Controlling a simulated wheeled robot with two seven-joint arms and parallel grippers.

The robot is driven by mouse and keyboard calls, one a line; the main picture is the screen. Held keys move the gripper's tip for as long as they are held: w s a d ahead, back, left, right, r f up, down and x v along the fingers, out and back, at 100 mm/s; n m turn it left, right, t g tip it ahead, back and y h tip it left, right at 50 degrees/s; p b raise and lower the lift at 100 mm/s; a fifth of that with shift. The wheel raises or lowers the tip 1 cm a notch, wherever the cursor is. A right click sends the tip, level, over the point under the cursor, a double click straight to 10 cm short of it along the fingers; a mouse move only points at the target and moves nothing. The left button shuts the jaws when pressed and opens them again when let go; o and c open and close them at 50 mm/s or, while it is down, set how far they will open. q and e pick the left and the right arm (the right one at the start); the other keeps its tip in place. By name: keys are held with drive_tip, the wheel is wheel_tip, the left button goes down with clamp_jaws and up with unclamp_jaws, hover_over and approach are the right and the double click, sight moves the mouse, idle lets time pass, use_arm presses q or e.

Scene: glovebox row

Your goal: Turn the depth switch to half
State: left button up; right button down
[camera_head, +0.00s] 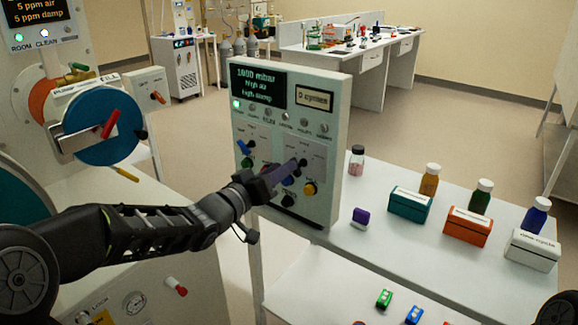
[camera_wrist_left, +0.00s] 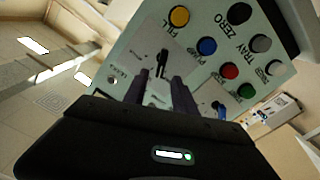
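The control panel (camera_head: 328,120) is a pale upright box with a screen on top. One black switch (camera_head: 302,163) is at the right of the panel, the other (camera_head: 250,144) at the left. My left gripper (camera_head: 292,168) is at the right switch. In the left wrist view this switch (camera_wrist_left: 162,62) shows just past and between the two fingertips (camera_wrist_left: 161,80), which stand apart. Contact cannot be told. My right gripper is not in view.
Coloured buttons surround the switch, including a yellow one (camera_head: 310,188) close below it. A white table (camera_head: 400,240) on the right holds several small boxes and bottles. On the left is a round blue door (camera_head: 105,125) with a red handle.

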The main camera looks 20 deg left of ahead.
use_arm(q)
drive_tip(key=v, duration=0.3)
idle(0.5)
drive_tip(key=s+d+f+g+y, duration=0.2)
drive_tip(key=s+f+g, duration=0.2)
drive_tip(key=f, duration=1.1)
drive_tip(key=s+d+f+g+y, duration=0.1)
drive_tip(key=s+d+f+g, duration=0.15)
drive_tip(key=f, duration=1.25)
drive_tip(key=s+d+f+g, duration=0.3)
drive_tip(key=s+f, duration=0.3)
drive_tip(key=s, duration=0.3)
drive_tip(key=s+d+f+g, duration=0.3)
drive_tip(key=s+f, duration=0.4)
drive_tip(key=s, duration=0.2)
drive_tip(key=s+d+f+g, duration=0.3)
drive_tip(key=s+f, duration=0.4)
drive_tip(key=s, duration=0.2)
drive_tip(key=shift+s+d+f+n+p, duration=0.15)
drive_tip(key=shift+s+d+n+p, duration=0.15)
drive_tip(key=shift+p, duration=0.05)
